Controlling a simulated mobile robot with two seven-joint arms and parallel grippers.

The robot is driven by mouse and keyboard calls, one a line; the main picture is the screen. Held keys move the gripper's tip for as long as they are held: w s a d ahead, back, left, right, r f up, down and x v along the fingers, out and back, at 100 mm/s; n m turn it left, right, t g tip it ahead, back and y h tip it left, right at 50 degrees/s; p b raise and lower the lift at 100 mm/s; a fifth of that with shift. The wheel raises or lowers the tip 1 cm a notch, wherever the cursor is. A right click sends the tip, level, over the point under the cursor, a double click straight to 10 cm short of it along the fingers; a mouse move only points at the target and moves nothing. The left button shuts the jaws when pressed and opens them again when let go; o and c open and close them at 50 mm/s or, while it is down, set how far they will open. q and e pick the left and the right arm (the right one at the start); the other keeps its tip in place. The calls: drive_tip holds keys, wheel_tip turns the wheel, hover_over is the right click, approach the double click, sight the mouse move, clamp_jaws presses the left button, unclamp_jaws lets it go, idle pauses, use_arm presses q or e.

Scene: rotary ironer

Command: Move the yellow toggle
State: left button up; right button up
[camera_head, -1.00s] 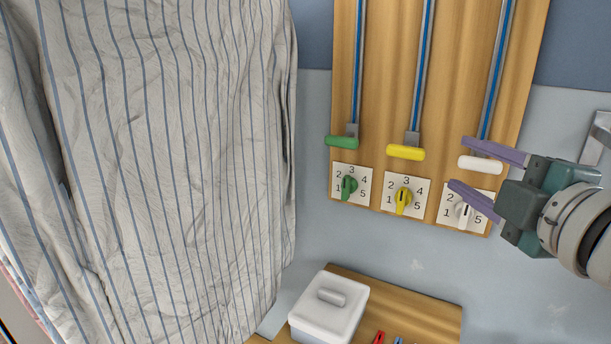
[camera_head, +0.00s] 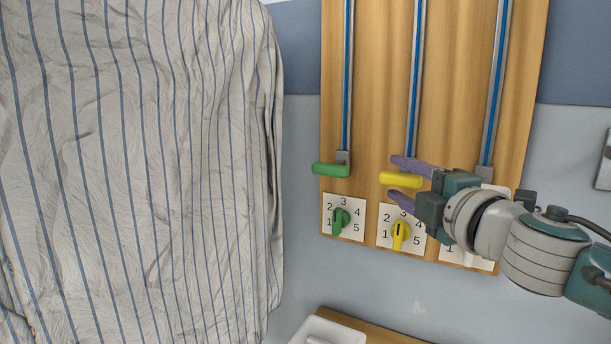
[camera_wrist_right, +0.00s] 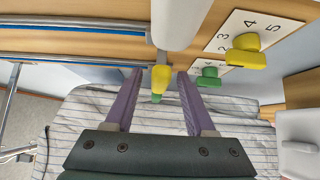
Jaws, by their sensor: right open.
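The yellow slider handle (camera_head: 400,180) sits at the bottom end of the middle blue-striped rail, above a numbered plate with a yellow knob (camera_head: 400,235). My right gripper (camera_head: 392,177) is open, with one purple finger above the yellow handle and one below it. In the right wrist view the yellow handle (camera_wrist_right: 161,78) appears between the two spread fingers, with a gap on each side. The yellow knob (camera_wrist_right: 246,50) is to the right there. My left gripper is not in view.
A green handle (camera_head: 331,169) and green knob (camera_head: 341,219) are to the left on the wooden board (camera_head: 380,100). A white handle (camera_wrist_right: 178,22) is close to the wrist camera. Striped cloth (camera_head: 140,170) fills the left side. A white box (camera_head: 328,331) is below.

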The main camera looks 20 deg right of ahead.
drive_tip(key=shift+w, duration=0.4)
drive_tip(key=shift+c, duration=0.2)
clamp_jaws()
idle(1.0)
